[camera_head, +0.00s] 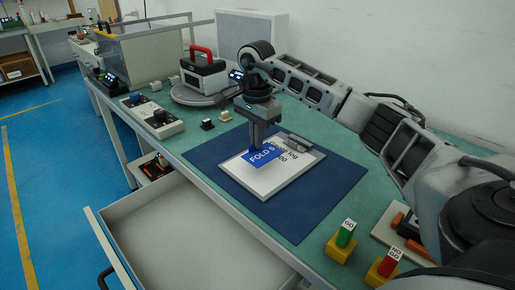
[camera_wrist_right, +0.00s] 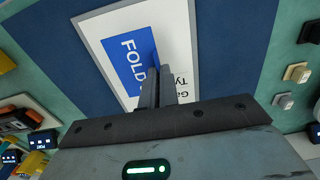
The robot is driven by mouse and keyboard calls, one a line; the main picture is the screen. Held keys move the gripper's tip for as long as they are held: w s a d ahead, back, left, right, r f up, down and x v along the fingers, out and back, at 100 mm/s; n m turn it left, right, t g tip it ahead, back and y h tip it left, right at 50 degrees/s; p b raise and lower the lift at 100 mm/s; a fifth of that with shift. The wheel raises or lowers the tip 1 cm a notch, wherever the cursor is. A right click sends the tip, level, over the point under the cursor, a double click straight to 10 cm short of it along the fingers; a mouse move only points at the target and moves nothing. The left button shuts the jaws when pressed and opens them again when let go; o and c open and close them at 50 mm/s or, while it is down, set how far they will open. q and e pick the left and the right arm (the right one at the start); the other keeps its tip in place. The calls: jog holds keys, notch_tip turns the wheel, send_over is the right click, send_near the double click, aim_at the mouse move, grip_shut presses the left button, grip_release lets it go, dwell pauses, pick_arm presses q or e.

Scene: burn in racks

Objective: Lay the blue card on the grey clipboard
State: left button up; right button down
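The blue card (camera_head: 267,155), with white "FOLD" lettering, is over the white sheet on the grey clipboard (camera_head: 267,192), near the clipboard's middle. I cannot tell whether it touches the sheet. The card (camera_wrist_right: 127,62) also shows in the right wrist view, with the clipboard's rim (camera_wrist_right: 92,50) around the sheet. My right gripper (camera_head: 253,148) points down over the clipboard. Its fingers (camera_wrist_right: 159,75) are close together at the card's edge and appear closed on it. They hide part of the card and the sheet's print. My left gripper is out of view.
The clipboard lies on a blue mat (camera_head: 309,208) on the green bench. An open, empty drawer (camera_head: 190,238) juts out in front. GO (camera_head: 345,234) and NO GO (camera_head: 389,263) blocks stand at the right. A red-handled case (camera_head: 204,75) stands behind; switch boxes (camera_head: 155,117) are left.

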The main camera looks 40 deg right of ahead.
jog(key=shift+w+d+f, duration=0.1)
jog(key=shift+d+f, duration=0.1)
jog(key=shift+f, duration=1.7)
jog(key=shift+f, duration=0.15)
jog(key=c, duration=1.7)
grip_release()
notch_tip(320, 180, up, 12)
jog(key=shift+r+p, duration=0.2)
jog(key=shift+p, duration=0.15)
